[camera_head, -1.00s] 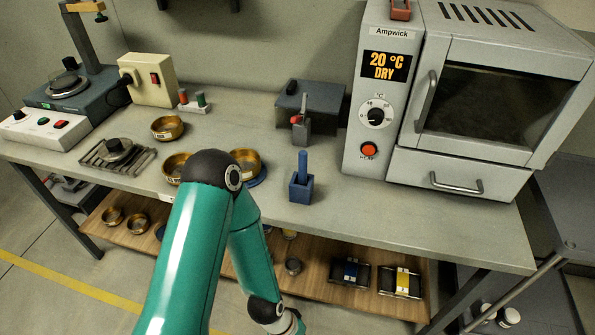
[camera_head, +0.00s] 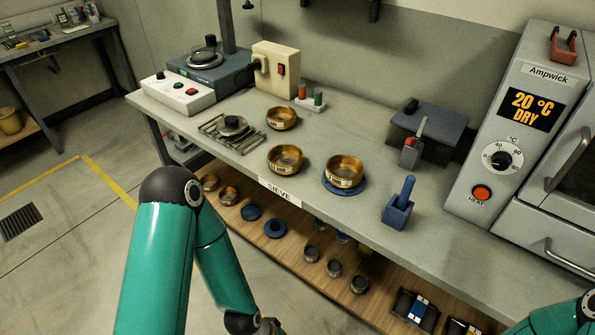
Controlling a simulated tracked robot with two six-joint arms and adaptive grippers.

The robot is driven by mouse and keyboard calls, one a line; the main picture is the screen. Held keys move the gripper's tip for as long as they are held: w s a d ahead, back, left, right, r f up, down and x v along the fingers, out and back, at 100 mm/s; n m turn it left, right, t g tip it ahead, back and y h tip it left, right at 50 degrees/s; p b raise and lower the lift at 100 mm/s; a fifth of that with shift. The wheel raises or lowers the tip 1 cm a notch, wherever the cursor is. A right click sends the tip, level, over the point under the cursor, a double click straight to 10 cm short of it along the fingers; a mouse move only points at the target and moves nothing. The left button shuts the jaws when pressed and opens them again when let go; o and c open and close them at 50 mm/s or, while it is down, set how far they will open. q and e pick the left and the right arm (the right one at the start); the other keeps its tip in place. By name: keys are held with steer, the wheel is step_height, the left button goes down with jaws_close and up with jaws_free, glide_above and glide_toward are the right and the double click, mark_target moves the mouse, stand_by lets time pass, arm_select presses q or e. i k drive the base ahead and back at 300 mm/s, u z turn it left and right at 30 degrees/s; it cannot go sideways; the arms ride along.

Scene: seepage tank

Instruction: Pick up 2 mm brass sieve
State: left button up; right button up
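Several brass sieves are in view, and their size labels are too small to read, so I cannot tell which is the 2 mm one. On the bench top, one brass sieve (camera_head: 282,119) stands at the back. Another brass sieve (camera_head: 285,160) stands nearer the front edge, and a third brass sieve (camera_head: 344,173) sits on a blue disc (camera_head: 358,188). Two smaller brass rings (camera_head: 209,183) (camera_head: 229,197) are on the lower shelf. My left arm is at the lower left with its gripper out of frame. Only a link of my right arm shows at the lower right.
The bench (camera_head: 330,213) carries a wire rack (camera_head: 226,138), a blue holder (camera_head: 397,214), a dark grey box (camera_head: 430,130) and an oven (camera_head: 510,150). The lower shelf (camera_head: 290,262) holds blue discs, small cups and dark boxes. Open floor lies at the left.

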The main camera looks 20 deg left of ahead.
mark_target(343, 171)
steer(key=u, duration=0.25)
steer(key=k, duration=1.3)
steer(key=u, duration=0.35)
steer(key=i, duration=0.75)
steer(key=u, duration=0.5)
steer(key=i, duration=1.25)
steer(key=z, duration=0.65)
